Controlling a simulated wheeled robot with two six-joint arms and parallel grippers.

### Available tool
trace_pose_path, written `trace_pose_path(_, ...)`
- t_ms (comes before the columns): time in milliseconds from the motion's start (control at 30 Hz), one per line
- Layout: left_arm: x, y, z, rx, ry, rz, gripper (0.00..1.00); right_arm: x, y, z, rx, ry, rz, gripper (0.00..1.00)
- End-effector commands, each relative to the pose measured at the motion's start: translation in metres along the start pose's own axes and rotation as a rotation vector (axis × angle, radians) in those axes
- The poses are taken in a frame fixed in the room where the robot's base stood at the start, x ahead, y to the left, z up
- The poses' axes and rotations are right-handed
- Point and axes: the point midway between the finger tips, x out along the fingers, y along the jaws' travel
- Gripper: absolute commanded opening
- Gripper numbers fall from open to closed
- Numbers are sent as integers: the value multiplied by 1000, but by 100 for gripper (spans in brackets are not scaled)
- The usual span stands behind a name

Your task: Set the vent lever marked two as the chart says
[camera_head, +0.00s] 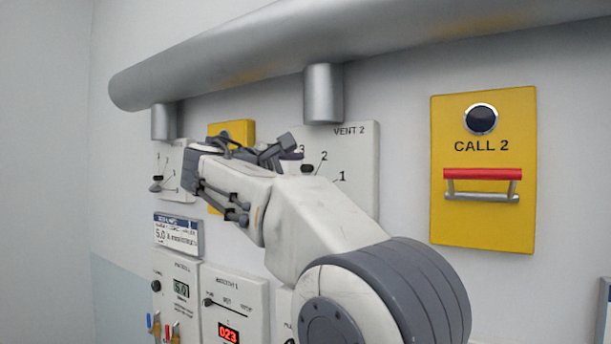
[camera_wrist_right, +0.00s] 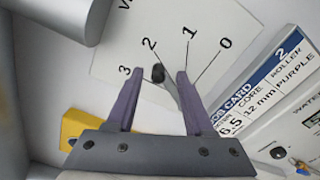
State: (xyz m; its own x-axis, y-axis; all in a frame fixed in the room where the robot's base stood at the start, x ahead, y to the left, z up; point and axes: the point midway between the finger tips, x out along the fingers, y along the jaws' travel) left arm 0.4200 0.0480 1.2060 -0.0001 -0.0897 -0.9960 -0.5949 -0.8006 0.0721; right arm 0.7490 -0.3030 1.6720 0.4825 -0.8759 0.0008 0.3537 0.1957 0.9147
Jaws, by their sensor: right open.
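The vent 2 panel (camera_head: 352,150) is on the wall, partly behind my right arm. In the wrist view this white panel (camera_wrist_right: 112,55) shows marks 3, 2, 1 and 0 with lines fanning out. My right gripper (camera_wrist_right: 160,72) is open, with one purple finger on each side of the knob and visible gaps. In the head view my right gripper (camera_head: 285,148) is in front of the panel's left part.
A job card (camera_wrist_right: 262,92) marked 2 is at the right of the wrist view. A large metal pipe (camera_head: 300,40) runs above the panels. The yellow CALL 2 panel (camera_head: 483,220) with its red-topped handle (camera_head: 483,175) is to the right. Another lever panel (camera_head: 172,160) is at left.

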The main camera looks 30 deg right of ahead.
Motion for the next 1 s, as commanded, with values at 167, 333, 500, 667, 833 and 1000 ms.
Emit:
trace_pose_path(167,18,-1,1,-3,0,0,50,-38,-3,-4,1,6,3,53)
trace_pose_path(333,24,-2,1,-4,0,0,50,-62,-1,-2,0,4,3,53)
trace_pose_path(500,26,-2,1,-4,0,0,50,-72,0,-1,-1,2,1,53)
trace_pose_path(667,25,-2,1,-4,0,0,50,-72,0,-1,-1,1,1,53)
trace_pose_path(833,25,-2,1,-3,0,0,50,-72,0,-1,-1,1,1,53)
trace_pose_path(1000,26,-2,1,-3,0,0,50,-73,-3,-4,-3,14,-4,53)
